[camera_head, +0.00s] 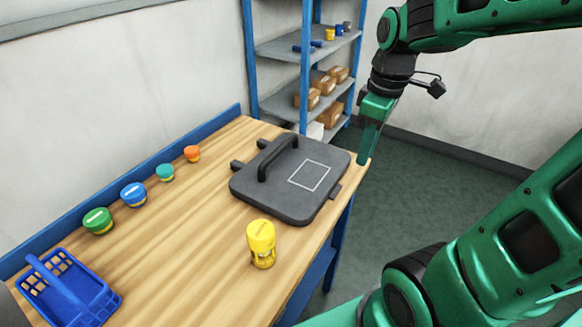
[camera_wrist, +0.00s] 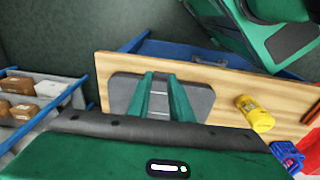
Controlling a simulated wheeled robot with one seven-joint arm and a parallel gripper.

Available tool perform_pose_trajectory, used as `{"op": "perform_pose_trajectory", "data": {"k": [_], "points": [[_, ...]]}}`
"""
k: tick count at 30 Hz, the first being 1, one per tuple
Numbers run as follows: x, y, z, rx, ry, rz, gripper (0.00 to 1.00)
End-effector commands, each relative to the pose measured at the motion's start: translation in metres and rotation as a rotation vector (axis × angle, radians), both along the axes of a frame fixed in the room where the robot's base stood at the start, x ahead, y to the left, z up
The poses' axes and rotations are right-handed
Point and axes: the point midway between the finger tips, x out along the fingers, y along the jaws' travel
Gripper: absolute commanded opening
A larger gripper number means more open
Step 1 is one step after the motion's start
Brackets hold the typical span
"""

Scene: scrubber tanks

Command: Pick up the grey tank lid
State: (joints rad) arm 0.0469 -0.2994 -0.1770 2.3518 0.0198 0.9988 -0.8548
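The grey tank lid (camera_head: 322,200) lies flat on the wooden table, near its far right edge. It is a dark rounded slab with a raised bar handle (camera_head: 278,157) towards its left side and a pale square outline on top. My gripper (camera_head: 369,158) is in the air near the lid's right side, by the table edge, pointing down. In the wrist view the lid (camera_wrist: 203,98) lies beyond my two green fingers (camera_wrist: 161,76), which stand apart with a gap between them and nothing held. The fingers hide the lid's middle there, and I cannot make out the handle.
Several coloured jars, including a green one (camera_head: 98,221), line the table's blue back rail. A blue basket (camera_head: 68,290) is at front left. A blue shelf (camera_head: 306,84) with boxes stands behind the table.

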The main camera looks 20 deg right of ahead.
Motion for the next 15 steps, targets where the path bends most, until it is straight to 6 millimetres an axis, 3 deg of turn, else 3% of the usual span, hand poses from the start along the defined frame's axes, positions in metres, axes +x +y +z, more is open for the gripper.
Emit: {"op": "perform_pose_trajectory", "data": {"k": [3,9,15], "points": [[0.04,0.021,0.006,-0.017,-0.028,0.335,0.19],[0.101,0.064,0.012,-0.053,-0.086,0.906,0.19],[0.143,0.103,0.014,-0.09,-0.139,1.344,0.19]]}}
